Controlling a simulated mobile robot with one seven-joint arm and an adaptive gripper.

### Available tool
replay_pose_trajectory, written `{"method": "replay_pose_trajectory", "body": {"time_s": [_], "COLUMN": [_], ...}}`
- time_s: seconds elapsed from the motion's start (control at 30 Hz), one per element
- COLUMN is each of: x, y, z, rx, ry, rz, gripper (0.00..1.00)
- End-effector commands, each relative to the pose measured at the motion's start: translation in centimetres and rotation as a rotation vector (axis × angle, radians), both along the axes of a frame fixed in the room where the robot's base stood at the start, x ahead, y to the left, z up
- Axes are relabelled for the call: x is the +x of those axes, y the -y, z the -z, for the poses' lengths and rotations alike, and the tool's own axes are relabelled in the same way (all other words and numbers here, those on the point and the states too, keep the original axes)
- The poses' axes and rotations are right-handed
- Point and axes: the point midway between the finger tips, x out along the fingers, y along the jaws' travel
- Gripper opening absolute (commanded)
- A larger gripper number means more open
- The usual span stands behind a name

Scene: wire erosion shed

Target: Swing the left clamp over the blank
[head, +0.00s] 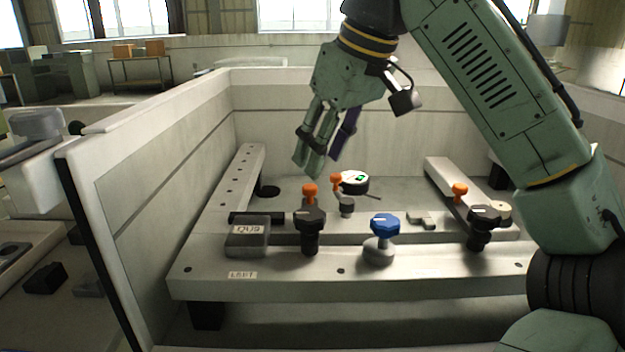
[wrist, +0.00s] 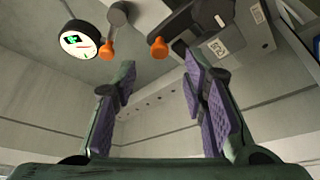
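The left clamp (head: 310,220) has a black knob on a dark post and an orange-topped handle (head: 310,193) just behind it. It stands right of a grey block tagged QU9 (head: 247,242), which looks like the blank, near the LEFT label. In the wrist view the clamp's orange handle (wrist: 158,47) lies ahead of my fingers, left of the QU9 block (wrist: 235,28). My gripper (head: 323,155) hangs above and behind the clamp, pointing down. Its purple-padded fingers (wrist: 164,100) are apart, with nothing between them. I cannot tell whether the clamp's arm overlaps the block.
A blue knob (head: 384,226) stands right of the left clamp. A second black clamp (head: 484,218) is further right. A round dial gauge (head: 354,182) and a small grey post with an orange tip (head: 336,182) sit behind. A tank wall (head: 165,165) rises on the left.

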Motion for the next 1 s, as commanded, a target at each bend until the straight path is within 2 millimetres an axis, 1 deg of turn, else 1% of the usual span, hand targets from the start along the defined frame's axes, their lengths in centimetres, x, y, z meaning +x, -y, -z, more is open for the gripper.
{"method": "replay_pose_trajectory", "body": {"time_s": [0.03, 0.1, 0.2, 0.33, 0.5, 0.7, 1.0], "x": [0.2, 0.6, 1.0, 1.4, 1.5, 1.6, 1.5], "y": [-0.3, -0.7, -1.0, -1.4, -1.6, -1.6, -1.6], "z": [1.1, 2.2, 3.5, 4.7, 5.3, 5.3, 5.3], "rx": [0.002, 0.001, -0.001, 0.000, 0.001, 0.001, 0.001], "ry": [-0.002, -0.001, -0.001, 0.000, 0.001, 0.001, 0.001], "rz": [-0.005, -0.002, 0.000, 0.001, 0.000, 0.000, 0.000], "gripper": [0.39, 0.39, 0.39, 0.39, 0.39, 0.39, 0.20]}}
